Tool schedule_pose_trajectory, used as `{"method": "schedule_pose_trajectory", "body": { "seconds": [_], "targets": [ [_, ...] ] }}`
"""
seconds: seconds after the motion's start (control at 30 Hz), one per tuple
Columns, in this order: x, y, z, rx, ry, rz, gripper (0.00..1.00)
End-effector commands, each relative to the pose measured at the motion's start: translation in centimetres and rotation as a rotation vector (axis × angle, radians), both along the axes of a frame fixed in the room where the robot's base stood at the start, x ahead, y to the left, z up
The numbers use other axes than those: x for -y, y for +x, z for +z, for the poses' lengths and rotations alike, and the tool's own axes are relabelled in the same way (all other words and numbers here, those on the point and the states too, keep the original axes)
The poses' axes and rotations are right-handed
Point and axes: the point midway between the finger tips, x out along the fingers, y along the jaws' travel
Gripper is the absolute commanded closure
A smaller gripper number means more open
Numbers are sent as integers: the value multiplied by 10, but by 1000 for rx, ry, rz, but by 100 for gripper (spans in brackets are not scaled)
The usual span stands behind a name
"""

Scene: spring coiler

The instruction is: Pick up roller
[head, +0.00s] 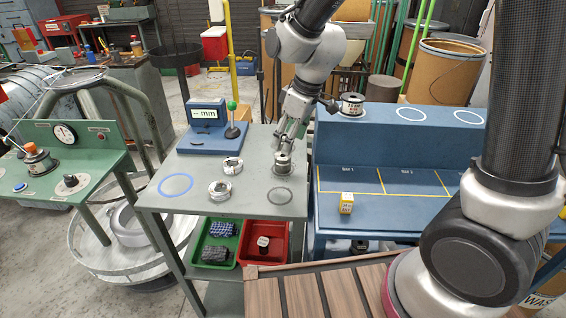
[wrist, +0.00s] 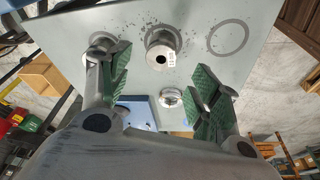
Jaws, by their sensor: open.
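A small metal roller (head: 283,160) with a pale label stands upright on the right part of the grey table (head: 190,152). In the wrist view the same roller (wrist: 162,46) shows its round end and hole, ahead of the space between the fingers. My gripper (head: 290,138) is just above it, pointing down. In the wrist view my gripper (wrist: 163,80) is open, its green pads wide apart and nothing between them. Whether a fingertip touches the roller cannot be told.
Two silver ring-shaped parts (head: 232,166) (head: 219,190) lie left of the roller. The blue mm gauge (head: 207,122) and a green-knobbed stick (head: 232,120) stand behind. An empty grey ring mark (head: 280,196) is in front. A blue bench (head: 400,205) stands right; a spool (head: 351,104) sits on its ledge.

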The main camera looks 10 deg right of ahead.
Motion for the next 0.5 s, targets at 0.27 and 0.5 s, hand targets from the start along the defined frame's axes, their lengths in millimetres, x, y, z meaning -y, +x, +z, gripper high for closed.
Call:
{"method": "schedule_pose_trajectory", "body": {
  "seconds": [0.27,0.5],
  "targets": [
    [-10,4,-35,-3,-3,13,37],
    [-14,8,-71,-3,-3,12,37]
  ]
}}
